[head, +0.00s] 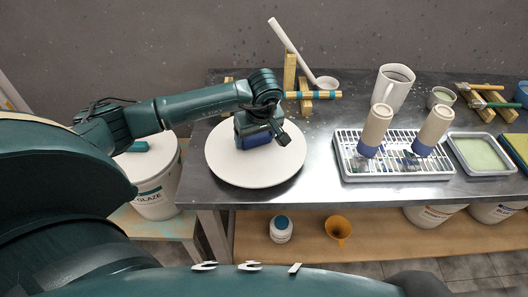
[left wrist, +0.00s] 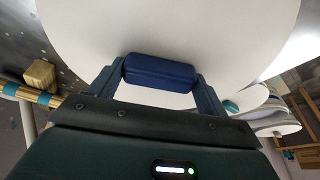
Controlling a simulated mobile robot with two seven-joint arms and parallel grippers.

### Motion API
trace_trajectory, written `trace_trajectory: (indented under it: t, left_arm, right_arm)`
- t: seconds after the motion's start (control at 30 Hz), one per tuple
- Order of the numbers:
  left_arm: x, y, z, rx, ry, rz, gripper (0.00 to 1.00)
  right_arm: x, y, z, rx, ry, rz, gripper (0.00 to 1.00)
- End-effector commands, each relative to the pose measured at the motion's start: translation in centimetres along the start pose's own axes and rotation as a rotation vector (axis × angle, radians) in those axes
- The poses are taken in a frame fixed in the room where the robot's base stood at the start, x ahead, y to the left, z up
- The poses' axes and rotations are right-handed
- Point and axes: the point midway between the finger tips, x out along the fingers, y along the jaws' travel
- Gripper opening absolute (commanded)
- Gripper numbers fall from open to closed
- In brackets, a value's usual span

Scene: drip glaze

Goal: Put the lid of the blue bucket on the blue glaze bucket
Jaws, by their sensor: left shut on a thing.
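The blue bucket's lid is a wide white disc (head: 228,168) with a dark blue handle (head: 254,139). It is over the left part of the metal table, roughly level; I cannot tell whether it touches the tabletop. My left gripper (head: 257,130) is above it, shut on the handle. In the left wrist view the handle (left wrist: 160,71) sits between the two fingers, with the white lid (left wrist: 190,25) behind it. A white bucket (head: 157,195) marked GLAZE stands at the left, with a teal handle on top. My right gripper is not in view.
On the table (head: 320,185) stand a ladle (head: 287,45) on a wooden rest, a white pitcher (head: 393,88) and a drying rack (head: 395,165) with two upturned bottles. A small jar (head: 281,229) and an orange funnel (head: 338,231) are on the lower shelf, with white buckets (head: 430,214) further right.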

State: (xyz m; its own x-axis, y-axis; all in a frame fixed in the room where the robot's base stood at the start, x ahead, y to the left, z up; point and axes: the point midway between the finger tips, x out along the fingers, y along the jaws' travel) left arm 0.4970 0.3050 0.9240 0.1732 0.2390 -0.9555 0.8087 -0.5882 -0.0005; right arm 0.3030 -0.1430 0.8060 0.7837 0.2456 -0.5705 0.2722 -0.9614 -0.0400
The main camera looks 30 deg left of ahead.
Motion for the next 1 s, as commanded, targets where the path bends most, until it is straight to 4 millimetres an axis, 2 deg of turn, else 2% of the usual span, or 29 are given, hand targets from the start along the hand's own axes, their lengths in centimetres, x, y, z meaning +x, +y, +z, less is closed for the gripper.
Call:
trace_trajectory:
  t: [0.63, 1.0]
  left_arm:
    - [-4.4, 0.0, -1.4, -0.001, 0.002, 0.001, 0.31]
    - [-4.7, 0.0, -1.4, 0.002, 0.001, 0.002, 0.31]
  right_arm:
    - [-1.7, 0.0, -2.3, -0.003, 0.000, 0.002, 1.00]
    - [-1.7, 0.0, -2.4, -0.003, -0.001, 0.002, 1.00]
